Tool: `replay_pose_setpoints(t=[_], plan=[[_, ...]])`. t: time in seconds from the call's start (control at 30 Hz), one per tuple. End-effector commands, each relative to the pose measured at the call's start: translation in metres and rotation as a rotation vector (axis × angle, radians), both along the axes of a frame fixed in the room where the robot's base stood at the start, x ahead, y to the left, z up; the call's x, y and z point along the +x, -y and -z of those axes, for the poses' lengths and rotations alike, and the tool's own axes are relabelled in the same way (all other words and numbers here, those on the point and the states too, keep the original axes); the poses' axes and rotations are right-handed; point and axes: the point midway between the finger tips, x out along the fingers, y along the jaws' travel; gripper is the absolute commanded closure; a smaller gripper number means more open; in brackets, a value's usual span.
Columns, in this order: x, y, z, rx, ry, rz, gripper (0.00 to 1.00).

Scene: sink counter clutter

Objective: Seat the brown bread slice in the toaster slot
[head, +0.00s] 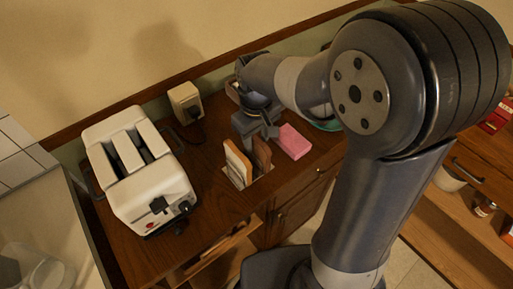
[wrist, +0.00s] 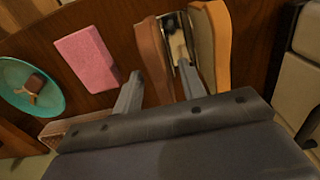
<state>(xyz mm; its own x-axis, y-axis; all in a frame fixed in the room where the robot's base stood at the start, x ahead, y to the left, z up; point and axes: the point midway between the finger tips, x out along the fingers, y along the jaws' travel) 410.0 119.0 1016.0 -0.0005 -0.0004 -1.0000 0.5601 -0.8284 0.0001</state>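The brown bread slice (head: 262,153) stands upright in a small holder on the wooden counter; in the wrist view the slice (wrist: 153,62) lies between the fingertips. A paler slice (head: 238,162) stands just left of it, and also shows in the wrist view (wrist: 212,45). My gripper (head: 257,137) is over the brown slice, fingers pointing down; in the wrist view the gripper (wrist: 161,72) is open, with a gap beside the slice. I cannot tell whether a finger touches it. The white toaster (head: 150,197) stands to the left, its two dark slots facing up and empty.
A pink sponge (head: 293,141) lies just right of the slices. A teal plate (wrist: 50,88) with a brown piece on it lies beyond the sponge. A beige box (head: 186,103) stands by the wall behind the toaster. Counter between toaster and slices is clear.

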Motion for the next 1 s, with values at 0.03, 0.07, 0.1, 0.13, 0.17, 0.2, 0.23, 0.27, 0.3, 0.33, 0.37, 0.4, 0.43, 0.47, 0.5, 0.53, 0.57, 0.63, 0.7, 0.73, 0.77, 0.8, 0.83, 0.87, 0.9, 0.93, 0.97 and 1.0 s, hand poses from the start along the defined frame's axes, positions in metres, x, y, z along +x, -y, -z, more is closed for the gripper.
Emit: replay_pose_setpoints(t=[0.03, 0.07, 0.1, 0.13, 0.17, 0.2, 0.23, 0.27, 0.3, 0.33, 0.37, 0.4, 0.43, 0.47, 0.5, 0.53, 0.57, 0.63, 0.7, 0.73, 0.77, 0.8, 0.83, 0.87, 0.9, 0.93, 0.97, 1.0], plan=[[0.0, 0.0001, 0.0009, 0.0, 0.0, 0.0, 0.61], [0.0, 0.0001, 0.0009, 0.0, 0.0, 0.0, 0.61], [0.0001, 0.0001, 0.0009, 0.0, 0.0, 0.0, 0.61], [0.0001, 0.0001, 0.0008, 0.0, 0.0, 0.0, 0.61], [0.0001, 0.0001, 0.0008, 0.0, 0.0, 0.0, 0.61], [0.0001, 0.0, 0.0007, 0.0, 0.0, 0.0, 0.62], [0.0001, 0.0, 0.0007, 0.0, 0.0, 0.0, 0.64], [0.0001, 0.0, 0.0006, 0.0, 0.0, 0.0, 0.67], [0.0001, 0.0, 0.0006, 0.0, 0.0, 0.0, 0.7], [0.0001, 0.0, 0.0006, 0.0, 0.0, 0.0, 0.72], [0.0001, 0.0, 0.0005, 0.0, 0.0, 0.0, 0.75], [0.0001, 0.0, 0.0005, 0.0, 0.0, 0.0, 0.78], [0.0001, 0.0, 0.0005, 0.0, 0.0, 0.0, 0.81], [0.0001, 0.0, 0.0004, 0.0, 0.0, 0.0, 0.83], [0.0001, 0.0, 0.0004, 0.0, 0.0, 0.0, 0.86], [0.0001, 0.0, 0.0004, 0.0, 0.0, 0.0, 0.89], [0.0001, 0.0, 0.0004, 0.0, 0.0, 0.0, 0.91], [0.0001, 0.0, 0.0004, 0.0, 0.0, 0.0, 0.97], [0.0001, 0.0, 0.0003, 0.0, 0.0, 0.0, 1.0], [0.0001, 0.0, 0.0003, 0.0, 0.0, 0.0, 1.0], [0.0001, 0.0, 0.0003, 0.0, 0.0, 0.0, 1.0], [0.0001, 0.0, 0.0003, 0.0, 0.0, 0.0, 1.0], [0.0001, 0.0, 0.0003, 0.0, 0.0, 0.0, 1.0], [0.0001, 0.0, 0.0003, 0.0, 0.0, 0.0, 1.0], [0.0001, 0.0, 0.0003, 0.0, 0.0, 0.0, 1.0], [0.0003, 0.0001, 0.0003, 0.0, 0.0, 0.0, 1.0], [0.0003, 0.0001, 0.0003, 0.0, 0.0, 0.0, 1.0], [0.0003, 0.0001, 0.0003, 0.0, 0.0, 0.0, 1.0]])
